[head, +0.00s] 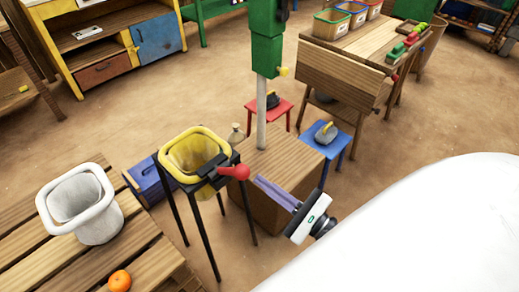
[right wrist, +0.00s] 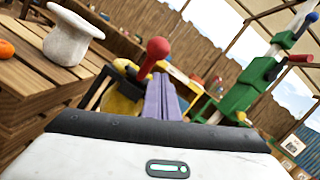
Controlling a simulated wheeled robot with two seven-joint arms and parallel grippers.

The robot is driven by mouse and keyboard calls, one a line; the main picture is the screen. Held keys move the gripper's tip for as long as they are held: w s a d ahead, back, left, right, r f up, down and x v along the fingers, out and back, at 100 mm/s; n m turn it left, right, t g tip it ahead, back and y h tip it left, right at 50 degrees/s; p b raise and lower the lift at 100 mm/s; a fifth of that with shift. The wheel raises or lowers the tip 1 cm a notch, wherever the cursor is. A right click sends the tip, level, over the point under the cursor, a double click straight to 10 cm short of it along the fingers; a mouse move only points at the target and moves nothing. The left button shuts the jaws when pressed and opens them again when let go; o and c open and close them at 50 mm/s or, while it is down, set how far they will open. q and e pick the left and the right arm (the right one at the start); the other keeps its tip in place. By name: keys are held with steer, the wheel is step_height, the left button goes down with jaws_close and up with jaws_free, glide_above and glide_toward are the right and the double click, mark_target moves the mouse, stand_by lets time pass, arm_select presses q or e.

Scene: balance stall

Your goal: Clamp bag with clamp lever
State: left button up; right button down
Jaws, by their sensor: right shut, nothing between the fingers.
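A yellow bag (head: 196,153) hangs open-mouthed in a black four-legged stand (head: 176,188). A black clamp lever with a red ball knob (head: 234,172) sits at the stand's front right corner; the knob also shows in the right wrist view (right wrist: 158,47). My right gripper (head: 259,181) has its purple fingers shut and empty, with the tips just right of the knob. In the right wrist view the fingers (right wrist: 160,88) point toward the knob, and the bag is partly hidden behind the lever. I cannot tell whether they touch. My left gripper is out of view.
A white open sack (head: 82,208) and an orange (head: 120,281) are on a slatted wooden table (head: 30,255) at left. A wooden box (head: 278,165) with a green-headed post (head: 264,50) stands behind my right gripper. Blue (head: 337,146) and red (head: 283,107) stools stand beyond.

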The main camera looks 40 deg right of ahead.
arm_select(q)
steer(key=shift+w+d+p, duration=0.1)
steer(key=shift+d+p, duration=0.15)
steer(key=shift+p, duration=0.15)
arm_select(e)
steer(key=r+v, duration=0.2)
steer(key=v, duration=0.8)
steer(key=shift+s+d, duration=0.35)
steer(key=shift+s, duration=0.1)
steer(key=shift+r, duration=0.1)
